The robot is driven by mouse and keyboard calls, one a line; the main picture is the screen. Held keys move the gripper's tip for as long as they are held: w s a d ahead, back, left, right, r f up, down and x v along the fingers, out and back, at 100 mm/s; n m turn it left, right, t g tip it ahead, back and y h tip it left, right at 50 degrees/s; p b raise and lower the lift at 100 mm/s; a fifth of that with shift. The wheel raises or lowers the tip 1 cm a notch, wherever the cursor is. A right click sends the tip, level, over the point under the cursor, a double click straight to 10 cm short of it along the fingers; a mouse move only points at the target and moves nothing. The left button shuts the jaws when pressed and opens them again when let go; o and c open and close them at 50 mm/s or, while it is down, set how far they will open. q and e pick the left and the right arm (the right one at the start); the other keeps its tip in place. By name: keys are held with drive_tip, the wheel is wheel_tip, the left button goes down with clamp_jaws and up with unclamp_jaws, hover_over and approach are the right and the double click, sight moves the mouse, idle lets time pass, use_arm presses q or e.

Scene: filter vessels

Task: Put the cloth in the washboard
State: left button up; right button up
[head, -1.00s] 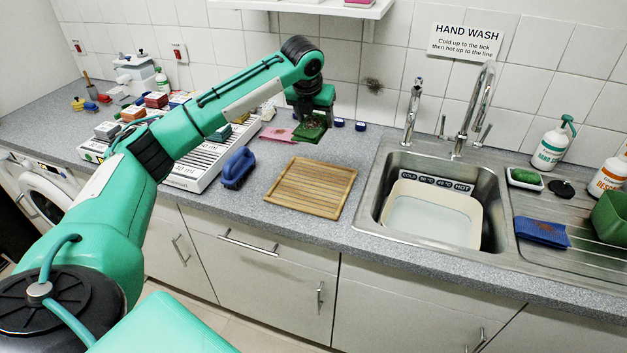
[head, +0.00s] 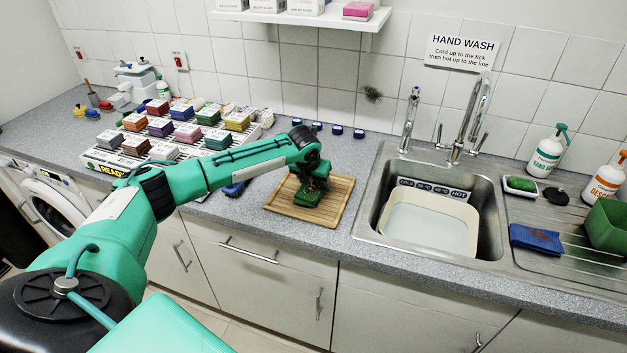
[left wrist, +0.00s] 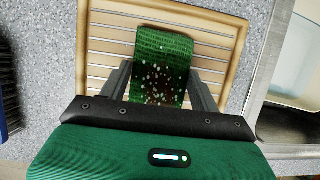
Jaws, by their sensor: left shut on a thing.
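The washboard (head: 336,206) is a ribbed wooden board lying flat on the counter, left of the sink; its slats and frame (left wrist: 238,50) also show in the left wrist view. The cloth (head: 306,198) is folded and green, with brown and white specks, seen clearly in the left wrist view (left wrist: 163,50). My left gripper (head: 312,184) is shut on the cloth and holds it over the washboard. I cannot tell whether the cloth touches the slats. My right gripper is not in view.
A sink with a cream basin (head: 430,222) of water is to the right. A blue brush (left wrist: 8,85) lies left of the washboard. A blue cloth (head: 537,239) lies on the drainer.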

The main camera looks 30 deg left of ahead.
sight(308, 192)
use_arm(q)
drive_tip(key=shift+f, duration=0.3)
drive_tip(key=o, duration=1)
drive_tip(key=shift+f, duration=0.1)
drive_tip(key=b+v, duration=0.1)
drive_tip(key=v, duration=1.1)
drive_tip(key=shift+b, duration=0.35)
